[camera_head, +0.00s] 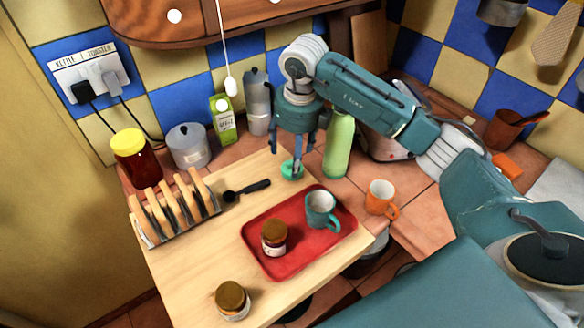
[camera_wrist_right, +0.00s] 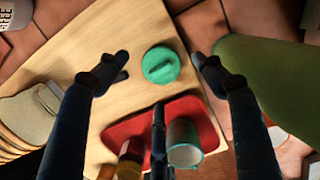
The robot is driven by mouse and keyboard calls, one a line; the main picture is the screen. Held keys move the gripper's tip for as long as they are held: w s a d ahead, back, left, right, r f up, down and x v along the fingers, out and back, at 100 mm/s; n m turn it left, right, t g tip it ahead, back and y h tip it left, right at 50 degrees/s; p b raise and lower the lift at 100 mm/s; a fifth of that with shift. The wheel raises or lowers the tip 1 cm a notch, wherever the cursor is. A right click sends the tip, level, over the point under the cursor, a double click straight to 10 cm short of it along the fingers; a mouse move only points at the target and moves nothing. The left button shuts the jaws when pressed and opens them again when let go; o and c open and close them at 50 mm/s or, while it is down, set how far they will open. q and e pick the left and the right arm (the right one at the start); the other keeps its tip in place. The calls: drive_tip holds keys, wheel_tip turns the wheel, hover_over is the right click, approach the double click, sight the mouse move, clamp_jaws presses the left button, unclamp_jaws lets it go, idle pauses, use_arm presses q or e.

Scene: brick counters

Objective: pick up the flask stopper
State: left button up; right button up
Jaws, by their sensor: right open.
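The flask stopper, a small round turquoise-green cap (camera_head: 292,169), lies on the far right part of the wooden board, beyond the red tray. In the right wrist view the stopper (camera_wrist_right: 160,65) shows a raised bar across its top. My right gripper (camera_head: 293,152) points down over the stopper with its fingers spread. In the wrist view the open fingers (camera_wrist_right: 160,78) stand around the stopper, with gaps on both sides. The light green flask (camera_head: 339,145) stands just right of the gripper; my arm covers part of the area above it. My left gripper is not in view.
A red tray (camera_head: 262,262) holds a teal mug (camera_head: 322,213) and a brown-lidded jar (camera_head: 274,240). A black spoon (camera_head: 246,191) and toast rack (camera_head: 152,240) are to the left. An orange mug (camera_head: 381,195) stands right. Behind are a carton (camera_head: 222,122) and moka pot (camera_head: 257,105).

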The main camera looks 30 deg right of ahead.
wheel_tip(320, 180, down, 4)
drive_tip(key=shift+w+r+p, duration=0.1)
drive_tip(key=shift+r+p, duration=0.05)
drive_tip(key=shift+p, duration=0.6)
drive_tip(key=shift+w+f, duration=0.15)
drive_tip(key=shift+f, duration=0.45)
drive_tip(key=c, duration=1.1)
